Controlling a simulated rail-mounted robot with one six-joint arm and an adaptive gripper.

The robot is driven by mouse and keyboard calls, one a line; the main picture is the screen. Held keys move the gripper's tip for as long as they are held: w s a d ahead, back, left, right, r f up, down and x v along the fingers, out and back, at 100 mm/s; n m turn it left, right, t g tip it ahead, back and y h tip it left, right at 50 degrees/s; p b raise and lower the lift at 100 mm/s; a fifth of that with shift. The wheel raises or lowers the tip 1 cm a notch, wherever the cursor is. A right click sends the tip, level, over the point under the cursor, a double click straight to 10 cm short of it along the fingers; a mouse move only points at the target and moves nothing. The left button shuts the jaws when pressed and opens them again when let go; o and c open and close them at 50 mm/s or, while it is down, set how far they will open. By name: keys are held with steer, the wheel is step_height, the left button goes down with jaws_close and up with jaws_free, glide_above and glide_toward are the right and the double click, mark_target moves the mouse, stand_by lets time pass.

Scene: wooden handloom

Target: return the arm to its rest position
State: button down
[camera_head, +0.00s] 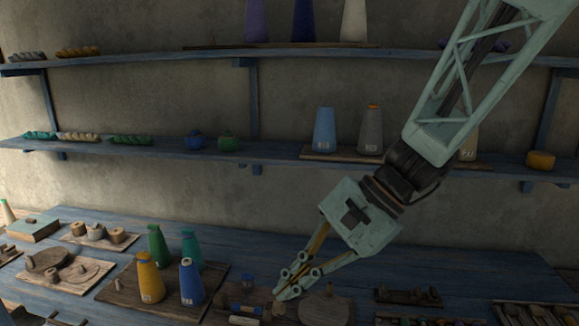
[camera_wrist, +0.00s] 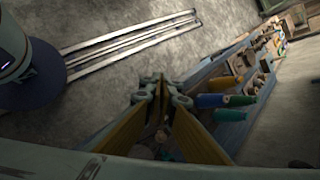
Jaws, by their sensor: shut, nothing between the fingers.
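My gripper (camera_head: 281,292) is at the end of my arm, which reaches down from the upper right in the head view. Its fingers are together with nothing between them. The fingertips are over the blue table, in front of small items on a wooden board. In the wrist view the shut fingers (camera_wrist: 160,82) show in the middle, with the table running off to the upper right. How far the fingertips are above the board cannot be told.
A yellow cone (camera_head: 150,279), a blue cone (camera_head: 191,281) and green cones (camera_head: 158,246) stand left of my gripper. Blue wall shelves (camera_head: 270,152) hold more cones and yarn behind my arm. A round wooden piece (camera_head: 325,310) lies just right of the fingertips.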

steer(key=s+d+r+n+t+h, duration=0.2)
steer(key=s+d+r+n+h, duration=0.2)
steer(key=s+d, duration=0.6)
steer(key=s+d+r+n+t+h, duration=0.2)
steer(key=s+d+r+n+h, duration=0.2)
steer(key=s+d, duration=0.6)
steer(key=shift+s+d+r+n+t, duration=0.15)
steer(key=shift+d+r+n+t, duration=0.25)
steer(key=shift+d+r, duration=0.35)
